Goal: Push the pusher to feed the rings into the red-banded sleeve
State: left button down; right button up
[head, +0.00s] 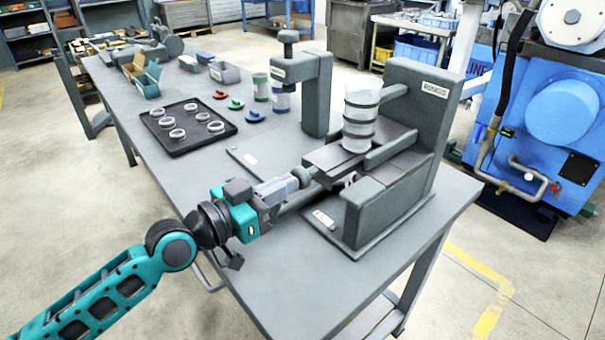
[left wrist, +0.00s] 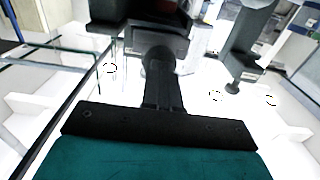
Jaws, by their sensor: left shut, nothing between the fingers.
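The ring feeder stands on the bench, with a clear cylinder holding stacked rings (head: 360,115) upright on its dark channel plate. The pusher's grey rounded handle (head: 311,175) sticks out at the feeder's near left side. My left gripper (head: 298,181) is shut with nothing between its fingers, its tips at the handle; whether they touch it, I cannot tell. In the left wrist view my shut fingers (left wrist: 162,95) point at a dark rounded end (left wrist: 158,60). No red band shows on any sleeve. My right gripper is out of view.
A press-like stand (head: 303,90) is behind the feeder. A green-banded cylinder (head: 261,87) and a blue-banded one (head: 281,97) stand near it. A black tray (head: 188,125) holds several rings, with coloured caps beside it. The near left bench top is clear.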

pick_arm(q)
jog(key=shift+b+v, duration=0.45)
jog(key=shift+v, duration=2.05)
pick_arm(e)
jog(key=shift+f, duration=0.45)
